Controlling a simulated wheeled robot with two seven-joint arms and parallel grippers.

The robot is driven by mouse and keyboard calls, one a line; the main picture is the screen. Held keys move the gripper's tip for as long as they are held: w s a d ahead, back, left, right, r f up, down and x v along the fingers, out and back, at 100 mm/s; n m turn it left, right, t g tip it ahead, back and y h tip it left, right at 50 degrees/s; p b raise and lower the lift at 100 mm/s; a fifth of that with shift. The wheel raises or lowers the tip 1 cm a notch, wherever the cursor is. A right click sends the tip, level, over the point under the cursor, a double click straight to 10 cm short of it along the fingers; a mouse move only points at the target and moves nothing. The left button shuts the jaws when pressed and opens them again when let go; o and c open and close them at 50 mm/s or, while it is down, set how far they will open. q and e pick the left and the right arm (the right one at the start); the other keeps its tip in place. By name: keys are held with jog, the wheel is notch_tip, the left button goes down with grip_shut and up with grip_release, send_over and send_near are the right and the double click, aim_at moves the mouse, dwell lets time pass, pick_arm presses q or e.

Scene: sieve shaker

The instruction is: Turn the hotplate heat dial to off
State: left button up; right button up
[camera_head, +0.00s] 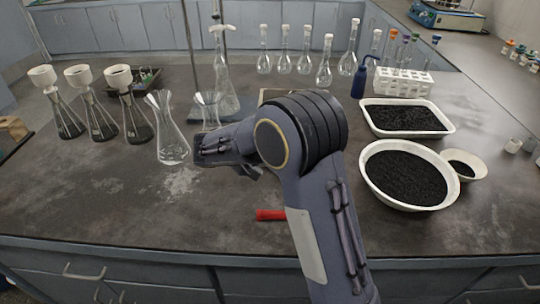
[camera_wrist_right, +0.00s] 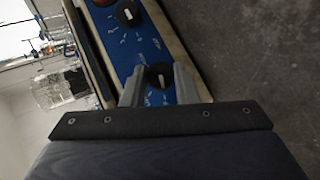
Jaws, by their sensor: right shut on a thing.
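The wrist view shows a blue control panel (camera_wrist_right: 133,45) with white markings, apparently the hotplate front. It carries two black dials with white pointer lines. The nearer dial (camera_wrist_right: 160,75) sits between the fingertips of my right gripper (camera_wrist_right: 160,84), which is shut on it. The other dial (camera_wrist_right: 128,14) is further up the panel and free. I cannot read which dial is for heat. In the head view my right arm covers the panel and both dials; only a pale edge (camera_head: 265,94) shows behind the arm. My left gripper is not in view.
A red-handled object (camera_head: 270,214) lies in front. A white bowl (camera_head: 408,203) and tray (camera_head: 446,130) of black granules are right.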

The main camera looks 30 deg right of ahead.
jog(key=o, duration=1)
jog(key=v, duration=0.8)
jog(key=shift+f, duration=0.1)
jog(key=s+d+r+m+y+p, duration=0.1)
jog(key=s+r+y+p, duration=0.15)
jog(key=s+y, duration=0.55)
jog(key=s+d+r+m+y+p, duration=0.1)
jog(key=s+r+y+p, duration=0.2)
jog(key=s, duration=0.9)
jog(key=s+a+r+m+t+y+p, duration=0.1)
jog(key=s+a+r+t+y+p, duration=0.1)
jog(key=s+a, duration=0.4)
jog(key=shift+s+m+t+y+p, duration=0.4)
jog(key=shift+s+t+y+p, duration=0.35)
jog(key=shift+s+y, duration=0.25)
